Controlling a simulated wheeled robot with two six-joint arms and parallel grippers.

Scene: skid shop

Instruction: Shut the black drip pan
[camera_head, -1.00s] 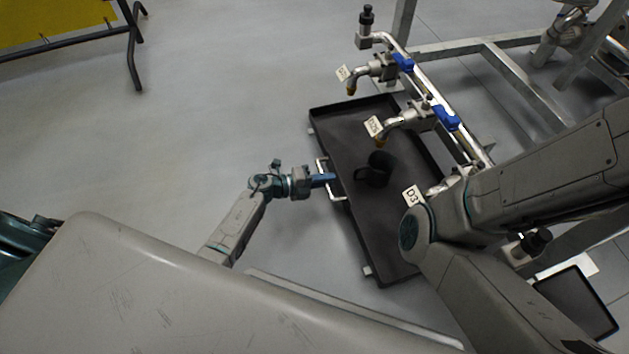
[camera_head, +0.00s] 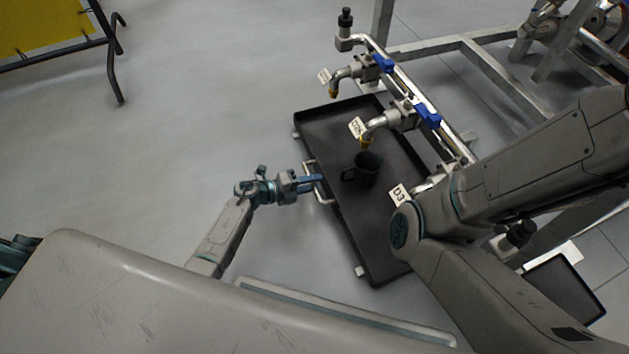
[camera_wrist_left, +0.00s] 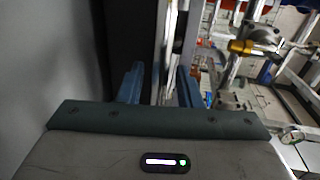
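The black drip pan (camera_head: 376,238) is a wide shallow tray sticking out under the pipe valves, with a pale bar handle (camera_head: 327,201) on its left side. My left gripper (camera_head: 313,181) is at that handle, its blue fingers pointing right toward the pan. In the left wrist view, the two fingers of my left gripper (camera_wrist_left: 160,88) are apart, with a pale bar (camera_wrist_left: 170,62) between them; contact cannot be made out. A black mug (camera_head: 368,170) stands in the pan. My right gripper is out of view.
Pipes with blue-handled valves (camera_head: 428,115) and tags, including D3 (camera_head: 399,195), overhang the pan. A metal frame (camera_head: 490,75) stands behind. My right arm covers the pan's lower right. A yellow panel (camera_head: 45,30) stands far left. The floor left of the pan is clear.

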